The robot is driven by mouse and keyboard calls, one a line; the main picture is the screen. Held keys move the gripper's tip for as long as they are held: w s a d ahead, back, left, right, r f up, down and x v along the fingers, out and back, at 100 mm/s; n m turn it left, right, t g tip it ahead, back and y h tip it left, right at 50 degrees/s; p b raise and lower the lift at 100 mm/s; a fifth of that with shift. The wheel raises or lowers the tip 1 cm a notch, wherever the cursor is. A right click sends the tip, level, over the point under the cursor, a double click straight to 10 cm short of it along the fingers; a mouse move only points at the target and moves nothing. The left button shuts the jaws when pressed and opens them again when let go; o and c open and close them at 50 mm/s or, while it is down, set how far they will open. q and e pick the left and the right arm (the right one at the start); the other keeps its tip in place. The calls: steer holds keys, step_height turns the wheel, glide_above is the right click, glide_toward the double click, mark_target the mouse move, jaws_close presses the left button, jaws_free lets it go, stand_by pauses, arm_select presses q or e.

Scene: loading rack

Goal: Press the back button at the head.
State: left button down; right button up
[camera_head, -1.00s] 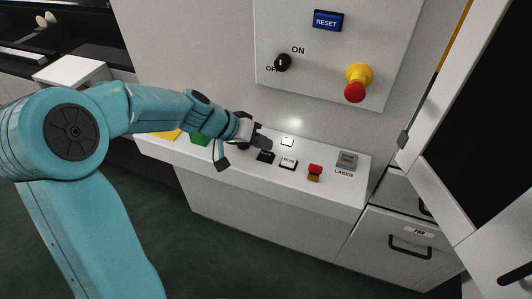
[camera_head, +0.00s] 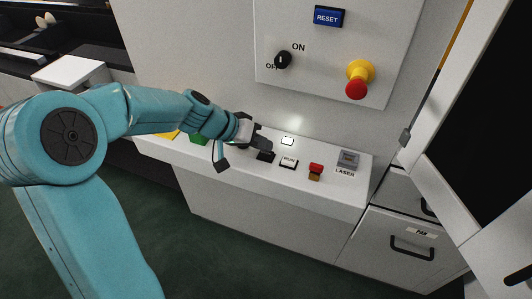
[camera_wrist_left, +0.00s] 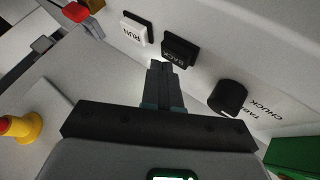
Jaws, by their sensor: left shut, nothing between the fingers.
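The back button is a black square key (camera_head: 265,156) on the sloped white panel, left of the white RUN key. In the left wrist view the black key (camera_wrist_left: 180,50) carries upside-down lettering that looks like BACK. My left gripper (camera_head: 268,147) is shut and empty, just behind and above the black key in the head view. In the left wrist view its closed fingertips (camera_wrist_left: 161,66) lie right beside the key's edge; I cannot tell whether they touch. My right gripper is not in view.
A black CHUCK knob (camera_wrist_left: 229,97) and green block (camera_wrist_left: 293,157) are nearby. A red emergency knob (camera_head: 357,88) juts from the wall above.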

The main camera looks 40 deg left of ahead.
mark_target(262, 154)
arm_select(q)
steer(key=shift+f+b, duration=0.45)
steer(key=shift+b, duration=0.2)
stand_by(0.5)
stand_by(0.4)
steer(key=shift+r+p, duration=0.5)
steer(key=shift+r, duration=0.35)
steer(key=shift+r+p, duration=1.65)
steer(key=shift+r, duration=0.9)
